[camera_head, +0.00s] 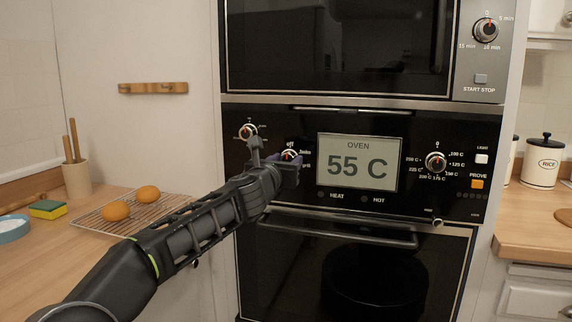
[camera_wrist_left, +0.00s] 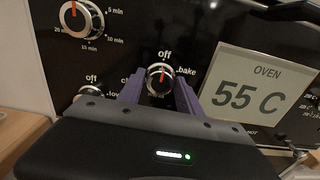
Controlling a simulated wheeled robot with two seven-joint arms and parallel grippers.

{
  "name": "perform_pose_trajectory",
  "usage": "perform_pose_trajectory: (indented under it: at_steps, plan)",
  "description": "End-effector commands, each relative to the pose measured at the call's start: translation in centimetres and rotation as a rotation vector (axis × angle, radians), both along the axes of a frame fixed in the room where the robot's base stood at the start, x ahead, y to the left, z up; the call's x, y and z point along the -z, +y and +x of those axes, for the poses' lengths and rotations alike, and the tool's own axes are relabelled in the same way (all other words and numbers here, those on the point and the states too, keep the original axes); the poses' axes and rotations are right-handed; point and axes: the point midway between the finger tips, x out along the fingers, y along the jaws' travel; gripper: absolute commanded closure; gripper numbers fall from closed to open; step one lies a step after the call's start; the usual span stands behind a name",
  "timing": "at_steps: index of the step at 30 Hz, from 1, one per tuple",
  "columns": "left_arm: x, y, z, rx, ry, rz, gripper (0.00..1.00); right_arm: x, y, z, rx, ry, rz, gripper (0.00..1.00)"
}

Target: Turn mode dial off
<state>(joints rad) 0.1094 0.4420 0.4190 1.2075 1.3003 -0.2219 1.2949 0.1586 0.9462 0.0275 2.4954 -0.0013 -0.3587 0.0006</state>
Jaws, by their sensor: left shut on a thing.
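The mode dial (camera_head: 288,154) is a round black knob with a silver rim, marked "off" above and "bake" to its right. It sits on the black oven panel left of the "55 C" display. It also shows in the left wrist view (camera_wrist_left: 159,77), with its red mark near the top. My left gripper (camera_head: 279,160) reaches in from the lower left. In the left wrist view, its purple fingers (camera_wrist_left: 159,92) stand on either side of the dial and are shut on it. The gripper body hides the dial's lower part. My right gripper is out of view.
A minute dial (camera_wrist_left: 81,17) is up and left of the mode dial; another dial (camera_wrist_left: 90,91) marked "off" and "low" is partly hidden. The oven door handle (camera_head: 340,234) runs below the panel. A rack (camera_head: 100,218) with two orange-brown round items is on the left counter.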

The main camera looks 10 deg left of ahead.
Motion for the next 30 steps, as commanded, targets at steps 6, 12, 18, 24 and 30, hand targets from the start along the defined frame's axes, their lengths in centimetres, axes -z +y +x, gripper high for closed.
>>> perform_pose_trajectory:
  at_steps: [6,12,18,24,30]
  plan:
    - [0.01,0.05,0.02,-0.001,0.003,-0.042,0.99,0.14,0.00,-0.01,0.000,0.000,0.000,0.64]
    - [-0.01,0.04,0.01,-0.001,0.003,-0.047,0.98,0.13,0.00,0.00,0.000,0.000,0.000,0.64]
    - [-0.01,0.04,0.01,-0.001,0.003,-0.047,0.56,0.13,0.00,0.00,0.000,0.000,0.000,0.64]
    - [-0.01,0.02,0.01,0.000,0.003,-0.046,0.39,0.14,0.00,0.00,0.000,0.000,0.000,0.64]
    - [-0.01,0.01,0.00,0.000,0.003,-0.045,0.36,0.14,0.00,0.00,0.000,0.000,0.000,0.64]
